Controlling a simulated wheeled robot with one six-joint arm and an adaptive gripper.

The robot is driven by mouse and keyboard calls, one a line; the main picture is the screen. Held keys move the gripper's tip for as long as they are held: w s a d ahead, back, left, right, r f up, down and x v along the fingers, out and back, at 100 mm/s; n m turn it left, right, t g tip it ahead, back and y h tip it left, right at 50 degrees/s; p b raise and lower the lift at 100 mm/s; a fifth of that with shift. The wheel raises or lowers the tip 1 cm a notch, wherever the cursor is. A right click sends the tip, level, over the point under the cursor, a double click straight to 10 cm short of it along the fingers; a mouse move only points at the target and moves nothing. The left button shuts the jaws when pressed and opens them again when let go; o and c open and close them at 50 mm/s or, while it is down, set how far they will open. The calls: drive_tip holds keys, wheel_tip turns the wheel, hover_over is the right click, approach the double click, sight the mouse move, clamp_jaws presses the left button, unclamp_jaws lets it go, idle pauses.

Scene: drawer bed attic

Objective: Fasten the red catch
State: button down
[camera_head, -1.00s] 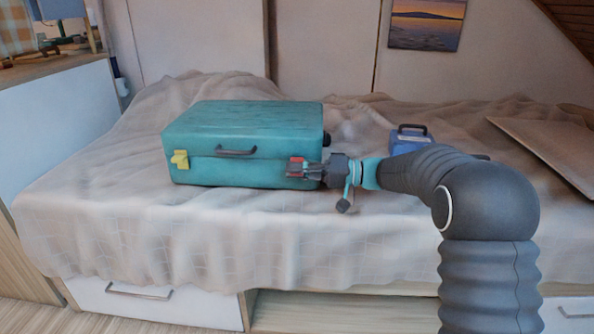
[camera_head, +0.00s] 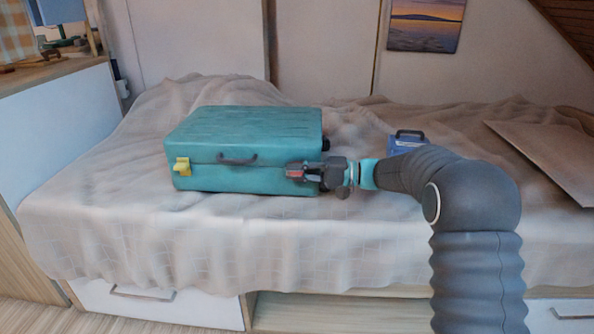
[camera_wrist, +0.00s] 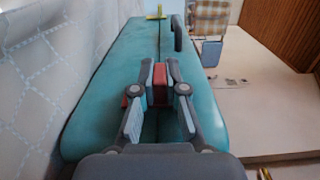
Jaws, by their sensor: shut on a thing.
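A closed teal case (camera_head: 260,178) lies on the bed, its front face toward me. The red catch (camera_head: 295,174) is at the right end of that front face. My gripper (camera_head: 300,168) reaches in from the right and is shut on the red catch. In the wrist view, the two fingers (camera_wrist: 160,84) stand on either side of the red catch (camera_wrist: 160,92), at the case's seam. The fingers partly cover it, and I cannot tell whether it is latched. A yellow catch (camera_head: 182,167) sits at the left end of the front and also shows in the wrist view (camera_wrist: 155,15).
A dark handle (camera_head: 237,159) is between the two catches. The rumpled bed cover (camera_head: 120,225) is clear in front of the case. A blue box (camera_head: 406,144) lies behind my arm, and a flat board (camera_head: 550,155) lies at the right.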

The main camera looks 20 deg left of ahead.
drive_tip(key=c, duration=1.2)
unclamp_jaws()
drive_tip(key=v, duration=1.2)
